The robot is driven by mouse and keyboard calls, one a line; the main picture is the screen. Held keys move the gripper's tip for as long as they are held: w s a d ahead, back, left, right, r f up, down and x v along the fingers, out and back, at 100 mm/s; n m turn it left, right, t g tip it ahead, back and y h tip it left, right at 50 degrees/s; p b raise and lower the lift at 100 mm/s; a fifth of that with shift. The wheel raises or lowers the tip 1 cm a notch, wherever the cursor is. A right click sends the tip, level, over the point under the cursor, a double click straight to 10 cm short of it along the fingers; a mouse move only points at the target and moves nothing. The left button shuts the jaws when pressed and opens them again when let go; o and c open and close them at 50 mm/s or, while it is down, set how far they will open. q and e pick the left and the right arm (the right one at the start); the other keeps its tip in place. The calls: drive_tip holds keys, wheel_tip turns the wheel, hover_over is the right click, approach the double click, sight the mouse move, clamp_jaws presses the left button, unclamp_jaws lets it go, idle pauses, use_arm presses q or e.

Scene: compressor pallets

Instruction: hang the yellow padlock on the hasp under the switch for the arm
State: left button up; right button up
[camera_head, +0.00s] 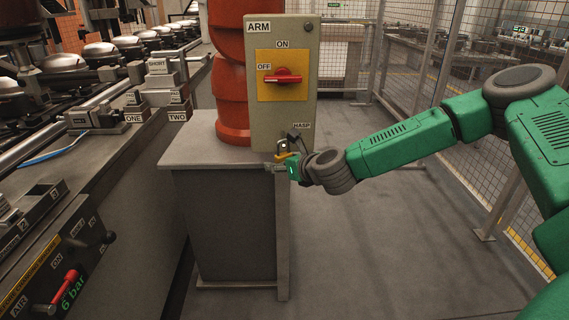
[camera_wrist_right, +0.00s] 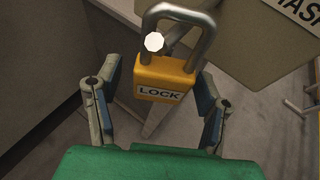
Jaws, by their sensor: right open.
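The yellow padlock (camera_wrist_right: 165,78), marked LOCK, is upright between the fingers of my right gripper (camera_wrist_right: 155,100) in the wrist view. The fingers are open, with a gap on each side of the body. A grey bar and a pale octagonal end show inside its shackle loop, so it appears to hang on the hasp. In the head view the padlock (camera_head: 282,157) is small at the box's lower edge, by the hasp (camera_head: 300,141), with my right gripper (camera_head: 287,168) around it. The red switch (camera_head: 283,78) on the ARM box (camera_head: 283,115) lies level. My left gripper is out of view.
A grey cabinet (camera_head: 225,230) stands below the box, beside an orange-red column (camera_head: 232,100). A bench with blocks marked ONE and TWO (camera_head: 178,115) and a red air valve (camera_head: 66,288) is at left. Mesh fencing (camera_head: 415,75) stands behind. The floor at right is clear.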

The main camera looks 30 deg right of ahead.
drive_tip(key=v, duration=1.2)
drive_tip(key=s+a+f+n+g+y+p, duration=0.1)
drive_tip(key=s+a+f+n+g+y, duration=0.15)
drive_tip(key=s+a+f+n, duration=0.4)
drive_tip(key=s+a+f+n+g+y, duration=0.1)
drive_tip(key=s+a+f+n+g, duration=0.25)
drive_tip(key=a+f+n, duration=0.5)
drive_tip(key=s+d+f+n+g+h, duration=0.1)
drive_tip(key=s+f+n+g, duration=0.1)
drive_tip(key=s+n, duration=0.4)
drive_tip(key=s+d+f+n+g+h, duration=0.1)
drive_tip(key=s+d+f+n+g, duration=0.1)
drive_tip(key=s+f+n, duration=0.3)
drive_tip(key=s+d+f+n+g+h+p, duration=0.1)
drive_tip(key=s+f+n, duration=0.3)
drive_tip(key=s+n, duration=0.5)
drive_tip(key=shift+s+d+f+n+g, duration=0.25)
drive_tip(key=shift+d+n+g, duration=0.2)
drive_tip(key=shift+n+g, duration=0.45)
